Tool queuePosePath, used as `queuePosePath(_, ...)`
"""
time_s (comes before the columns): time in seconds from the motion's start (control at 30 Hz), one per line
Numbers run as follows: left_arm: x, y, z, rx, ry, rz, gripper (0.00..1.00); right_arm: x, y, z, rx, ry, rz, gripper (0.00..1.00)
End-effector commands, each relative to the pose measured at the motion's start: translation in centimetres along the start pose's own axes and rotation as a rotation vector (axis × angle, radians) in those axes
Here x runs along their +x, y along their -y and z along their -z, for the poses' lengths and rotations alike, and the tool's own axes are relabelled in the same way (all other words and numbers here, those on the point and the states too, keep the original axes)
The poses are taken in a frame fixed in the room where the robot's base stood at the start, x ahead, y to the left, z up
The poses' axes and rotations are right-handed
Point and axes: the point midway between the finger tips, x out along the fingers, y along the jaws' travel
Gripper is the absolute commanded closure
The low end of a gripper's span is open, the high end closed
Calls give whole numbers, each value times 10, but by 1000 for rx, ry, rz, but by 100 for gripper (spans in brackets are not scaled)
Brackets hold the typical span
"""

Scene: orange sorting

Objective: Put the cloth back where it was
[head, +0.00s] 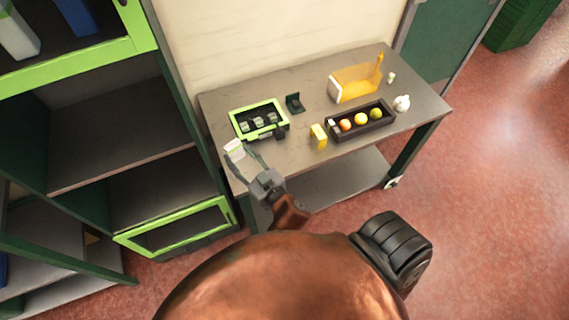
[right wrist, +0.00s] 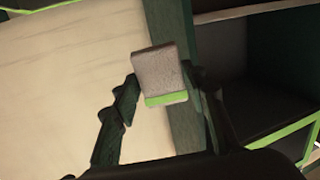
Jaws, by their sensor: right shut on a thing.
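The cloth (right wrist: 158,72) looks like a small pale grey folded pad with a green band along one edge. My right gripper (right wrist: 162,92) is shut on it, with a dark finger on each side. In the head view the cloth (head: 234,148) shows pale at the tip of my right gripper (head: 243,158), over or near the table's left front edge. It appears raised; its exact height is hard to tell. My left gripper is not in view.
The grey table (head: 300,150) carries a green-rimmed tray (head: 235,125) with grey items, a dark stand (head: 294,103), a yellow carton (head: 318,136), a dark fruit box (head: 345,138), a yellow holder (head: 355,84) and a white pot (head: 402,103). A shelf unit (head: 120,140) stands left.

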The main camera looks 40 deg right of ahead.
Motion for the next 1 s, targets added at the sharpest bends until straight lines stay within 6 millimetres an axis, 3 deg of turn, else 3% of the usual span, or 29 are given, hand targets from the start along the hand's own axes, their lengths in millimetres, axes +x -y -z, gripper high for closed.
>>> queuePosePath(0.07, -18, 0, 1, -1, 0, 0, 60, 17, 12, 2, -11, 73, 37, 80)
queuePosePath(0.23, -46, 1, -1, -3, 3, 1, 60, 46, 45, -25, -35, 343, 119, 80)
queuePosePath(0.37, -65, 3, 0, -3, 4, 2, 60, 53, 64, -47, -70, 589, 176, 80)
queuePosePath(0.5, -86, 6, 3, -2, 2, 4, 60, 46, 73, -67, -125, 875, 238, 80)
queuePosePath(0.63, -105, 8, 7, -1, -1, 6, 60, 30, 66, -77, -192, 1108, 297, 80)
queuePosePath(0.8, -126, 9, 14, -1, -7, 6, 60, 1, 38, -71, -294, 1326, 369, 80)
queuePosePath(1.0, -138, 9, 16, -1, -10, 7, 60, -20, 11, -59, -367, 1434, 422, 80)
